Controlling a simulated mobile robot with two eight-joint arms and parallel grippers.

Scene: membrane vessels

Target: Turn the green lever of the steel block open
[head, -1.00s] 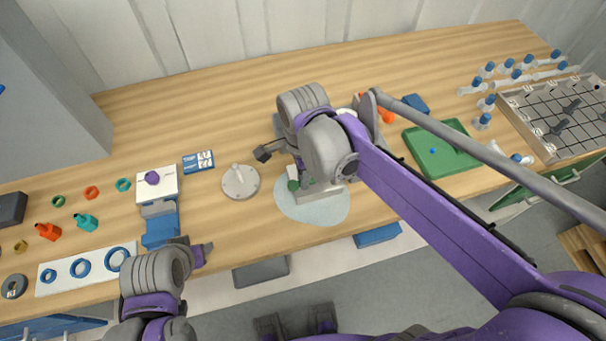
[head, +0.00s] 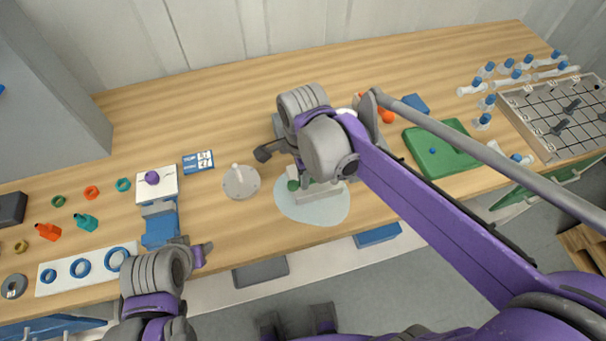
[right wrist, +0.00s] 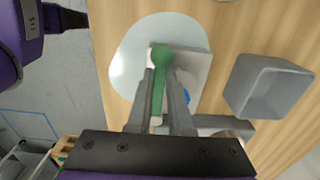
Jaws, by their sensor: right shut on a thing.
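The green lever (right wrist: 162,56) shows in the right wrist view as a green rod with a round ball end, beside the pale steel block (right wrist: 196,62). My right gripper (right wrist: 161,88) is shut on the lever's rod, one finger on each side, with the ball sticking out past the fingertips. In the head view the green ball (head: 293,185) shows at the left end of the steel block (head: 322,192). My right arm hides much of the block and the fingers there.
The block stands on a light blue round patch (head: 312,212). A grey round disc with a peg (head: 241,183) lies to its left, and a green board (head: 441,155) to its right. In the wrist view a grey open bin (right wrist: 266,86) is close on the right.

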